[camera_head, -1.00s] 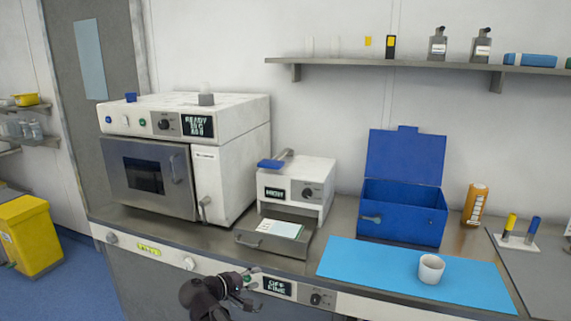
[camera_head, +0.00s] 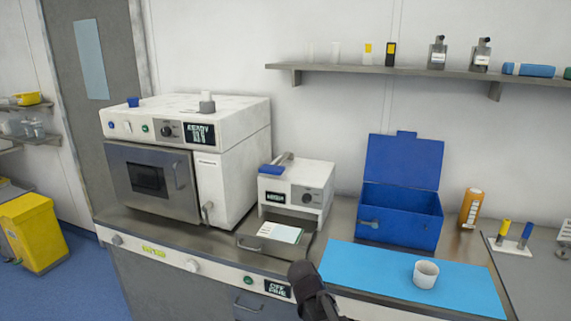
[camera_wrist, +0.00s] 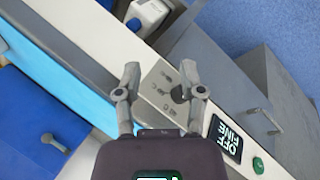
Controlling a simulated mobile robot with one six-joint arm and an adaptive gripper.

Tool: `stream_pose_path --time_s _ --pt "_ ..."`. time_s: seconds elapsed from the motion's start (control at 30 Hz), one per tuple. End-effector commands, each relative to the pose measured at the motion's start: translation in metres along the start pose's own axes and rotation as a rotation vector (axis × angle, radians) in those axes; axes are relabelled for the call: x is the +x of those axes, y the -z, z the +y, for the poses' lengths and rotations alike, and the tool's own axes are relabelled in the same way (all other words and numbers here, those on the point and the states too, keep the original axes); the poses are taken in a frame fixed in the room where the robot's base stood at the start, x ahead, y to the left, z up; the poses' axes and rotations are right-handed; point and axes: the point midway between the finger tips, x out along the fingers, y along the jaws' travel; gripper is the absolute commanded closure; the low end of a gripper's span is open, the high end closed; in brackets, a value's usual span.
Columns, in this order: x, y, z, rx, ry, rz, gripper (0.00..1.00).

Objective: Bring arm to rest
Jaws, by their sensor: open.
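My gripper shows in the wrist view (camera_wrist: 160,80) with its two fingers spread apart and nothing between them. Beyond the fingers is the counter's front panel with a black knob (camera_wrist: 180,94) and a small display (camera_wrist: 226,138) reading "OFF FINE". In the head view a dark part of my arm stands at the bottom centre, in front of the counter edge; the fingertips do not show clearly there.
A blue mat (camera_head: 400,277) with a white cup (camera_head: 426,273) lies on the counter. Behind it stands an open blue box (camera_head: 402,215). A sealer-like device (camera_head: 297,190) with an open drawer (camera_head: 262,246) and a large white oven (camera_head: 185,160) stand left. An orange bottle (camera_head: 472,208) is right.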

Motion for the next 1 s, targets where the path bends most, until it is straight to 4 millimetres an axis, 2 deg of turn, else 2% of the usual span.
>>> stream_pose_path --time_s 0.03,0.1,0.4,0.6,1.0 --pt "-0.001 -0.012 0.009 0.032 0.046 -0.015 0.49" --pt "0.0 -0.023 0.015 0.072 0.11 -0.031 0.49" --pt "-0.002 -0.062 0.034 0.226 0.359 -0.073 0.49" --pt "-0.005 -0.072 0.037 0.275 0.439 -0.08 0.49" --pt "-0.004 -0.072 0.037 0.281 0.45 -0.081 0.49"
